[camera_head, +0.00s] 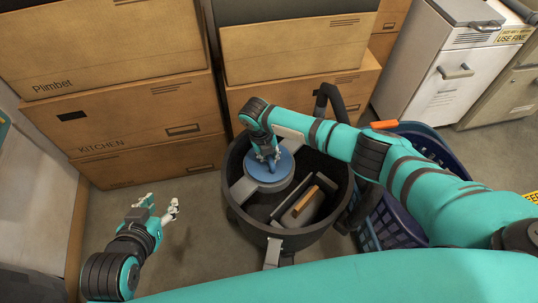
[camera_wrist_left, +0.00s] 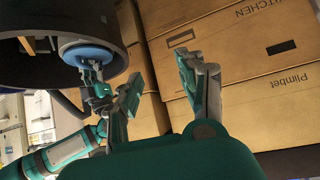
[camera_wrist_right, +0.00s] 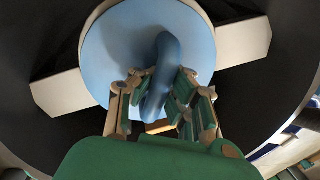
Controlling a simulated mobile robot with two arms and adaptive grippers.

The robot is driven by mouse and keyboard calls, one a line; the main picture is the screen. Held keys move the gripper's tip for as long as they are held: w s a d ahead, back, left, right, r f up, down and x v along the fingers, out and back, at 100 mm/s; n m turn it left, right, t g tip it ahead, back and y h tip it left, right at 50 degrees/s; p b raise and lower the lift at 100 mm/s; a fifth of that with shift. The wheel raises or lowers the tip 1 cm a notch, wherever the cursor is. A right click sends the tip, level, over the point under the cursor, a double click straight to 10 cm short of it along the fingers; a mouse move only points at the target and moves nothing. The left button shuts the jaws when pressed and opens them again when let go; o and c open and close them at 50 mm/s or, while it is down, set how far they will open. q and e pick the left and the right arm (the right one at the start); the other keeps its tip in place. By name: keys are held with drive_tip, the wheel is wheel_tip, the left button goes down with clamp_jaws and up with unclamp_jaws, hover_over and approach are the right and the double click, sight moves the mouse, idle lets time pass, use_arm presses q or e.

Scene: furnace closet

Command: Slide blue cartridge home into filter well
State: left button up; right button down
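The blue cartridge (camera_head: 255,172) is a round disc with a loop handle, in the left half of a dark round canister. A light grey crossbar (camera_wrist_right: 62,93) shows on both sides of it. The filter well is hidden beneath the disc, so I cannot tell how deep the cartridge sits. My right gripper (camera_head: 268,156) reaches down from above; in the right wrist view (camera_wrist_right: 163,82) its fingers close on both sides of the blue handle (camera_wrist_right: 163,58). My left gripper (camera_head: 172,207) is empty and open, left of the canister, apart from it.
The canister (camera_head: 296,238) also holds a grey part with a tan strip (camera_head: 305,201). A blue-purple basket (camera_head: 388,225) stands close to its right. Cardboard boxes (camera_head: 150,135) stack behind. A white cabinet (camera_head: 430,70) stands at back right. Floor is clear around my left gripper.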

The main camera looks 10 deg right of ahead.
use_arm(q)
drive_tip(key=shift+w+d+r+t+b, duration=0.15)
drive_tip(key=shift+w+d+r+t, duration=0.1)
drive_tip(key=shift+w+r+t, duration=0.2)
drive_tip(key=shift+w+d+r+t+b, duration=0.15)
drive_tip(key=shift+w+d+r+t, duration=0.05)
drive_tip(key=shift+w+r+t, duration=0.2)
use_arm(e)
drive_tip(key=shift+f, duration=0.4)
use_arm(q)
drive_tip(key=shift+w+d+r, duration=0.1)
drive_tip(key=shift+w+r, duration=0.1)
drive_tip(key=shift+r, duration=0.1)
drive_tip(key=shift+r+t+h, duration=0.1)
drive_tip(key=shift+t+h, duration=0.15)
drive_tip(key=shift+h, duration=0.05)
use_arm(e)
drive_tip(key=c, duration=2)
unclamp_jaws()
drive_tip(key=shift+f, duration=0.1)
drive_tip(key=shift+o, duration=1.1)
drive_tip(key=o, duration=0.4)
drive_tip(key=shift+s, duration=0.1)
